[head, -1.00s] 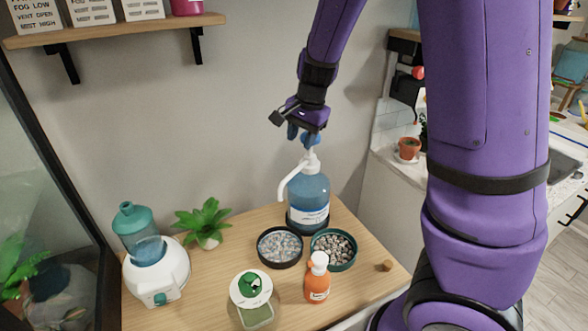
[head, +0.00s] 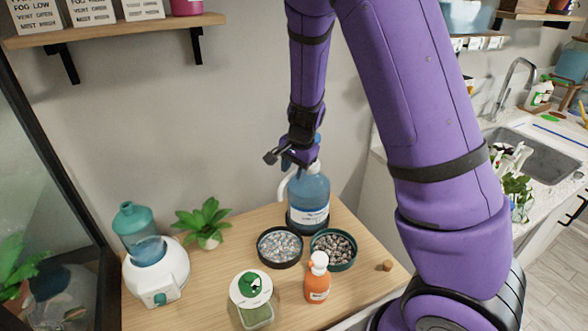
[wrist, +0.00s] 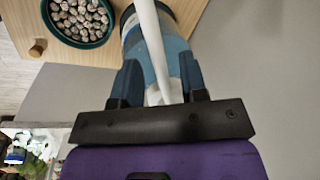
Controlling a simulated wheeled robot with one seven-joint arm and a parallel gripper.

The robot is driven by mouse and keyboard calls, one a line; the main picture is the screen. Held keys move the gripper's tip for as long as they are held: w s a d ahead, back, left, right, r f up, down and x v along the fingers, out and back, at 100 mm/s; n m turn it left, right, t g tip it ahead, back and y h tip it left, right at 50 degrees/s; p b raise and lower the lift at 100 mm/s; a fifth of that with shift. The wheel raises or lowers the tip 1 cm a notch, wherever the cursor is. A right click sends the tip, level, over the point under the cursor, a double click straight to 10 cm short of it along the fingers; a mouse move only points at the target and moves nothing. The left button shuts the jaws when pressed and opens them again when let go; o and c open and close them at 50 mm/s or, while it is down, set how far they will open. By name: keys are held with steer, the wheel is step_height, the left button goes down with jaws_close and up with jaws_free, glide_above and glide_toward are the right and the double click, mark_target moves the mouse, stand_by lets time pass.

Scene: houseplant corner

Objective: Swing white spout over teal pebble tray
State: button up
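The blue pump bottle (head: 308,200) stands upright at the back of the wooden table. Its white spout (head: 283,187) points to the left in the head view, its tip on the black tray's side. The teal pebble tray (head: 342,268) is in front of the bottle, to the right of the black tray (head: 280,266). My gripper (head: 303,165) is down at the pump top. In the wrist view its blue fingers (wrist: 160,80) stand apart on either side of the pump head, with the spout (wrist: 151,40) running up between them. The teal tray's rim (wrist: 76,44) shows upper left.
A plant (head: 205,222) and a white humidifier (head: 158,275) are on the left. A wall shelf (head: 120,30) hangs above left.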

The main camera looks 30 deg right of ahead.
jaws_close()
steer(key=shift+s+d, duration=0.1)
stand_by(0.3)
steer(key=s+d+n+g+y, duration=0.1)
steer(key=s+d+n, duration=0.3)
steer(key=d+n, duration=0.4)
steer(key=shift+n+g, duration=0.5)
steer(key=shift+n, duration=1.5)
jaws_free()
steer(key=shift+d, duration=0.1)
